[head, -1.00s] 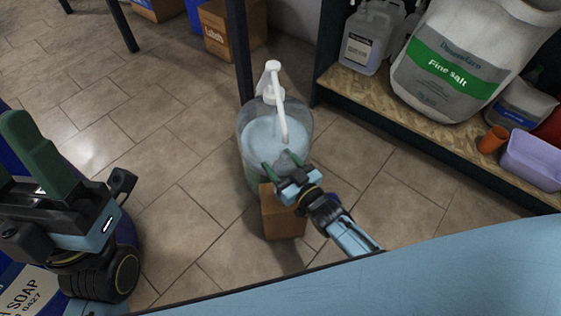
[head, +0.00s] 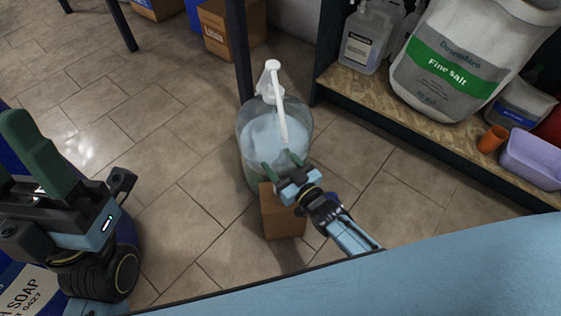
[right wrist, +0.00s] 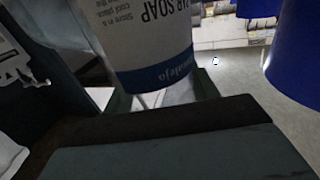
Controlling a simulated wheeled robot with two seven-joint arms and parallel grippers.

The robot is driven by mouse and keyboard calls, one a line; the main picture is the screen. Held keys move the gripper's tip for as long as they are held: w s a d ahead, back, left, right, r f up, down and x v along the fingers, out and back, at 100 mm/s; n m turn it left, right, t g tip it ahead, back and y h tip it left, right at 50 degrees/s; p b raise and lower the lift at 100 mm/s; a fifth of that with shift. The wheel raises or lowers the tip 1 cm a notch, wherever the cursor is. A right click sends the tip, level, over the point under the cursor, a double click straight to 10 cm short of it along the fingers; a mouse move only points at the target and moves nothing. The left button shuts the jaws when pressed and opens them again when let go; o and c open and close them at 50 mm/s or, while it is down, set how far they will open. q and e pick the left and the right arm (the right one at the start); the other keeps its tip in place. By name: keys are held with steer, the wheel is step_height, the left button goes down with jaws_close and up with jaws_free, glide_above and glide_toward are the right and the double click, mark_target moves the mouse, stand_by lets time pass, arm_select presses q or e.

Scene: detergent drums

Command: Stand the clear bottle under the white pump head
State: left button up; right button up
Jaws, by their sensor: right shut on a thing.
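The white pump head (head: 272,67) tops a large clear drum (head: 246,135) of pale blue liquid, its long spout slanting down toward the near side. My right gripper (head: 283,165) is at the drum's near side, just below the spout tip in the head view. It is shut on the clear bottle, which is hard to make out against the drum. In the right wrist view a clear piece of the bottle (right wrist: 160,96) shows between the green fingers. Whether it is directly under the spout I cannot tell. My left gripper (head: 30,155) is at the left edge, partly cut off.
A cardboard box (head: 284,215) stands on the floor below my right gripper. A wooden shelf (head: 350,92) at right holds a fine salt bag (head: 440,65), jugs, an orange cup and a purple tub (head: 535,160). Tiled floor left of the drum is clear.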

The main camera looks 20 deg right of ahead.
steer(key=shift+f, duration=0.35)
stand_by(0.4)
steer(key=o, duration=0.9)
steer(key=shift+o, duration=0.3)
steer(key=o, duration=0.5)
steer(key=shift+o, duration=0.2)
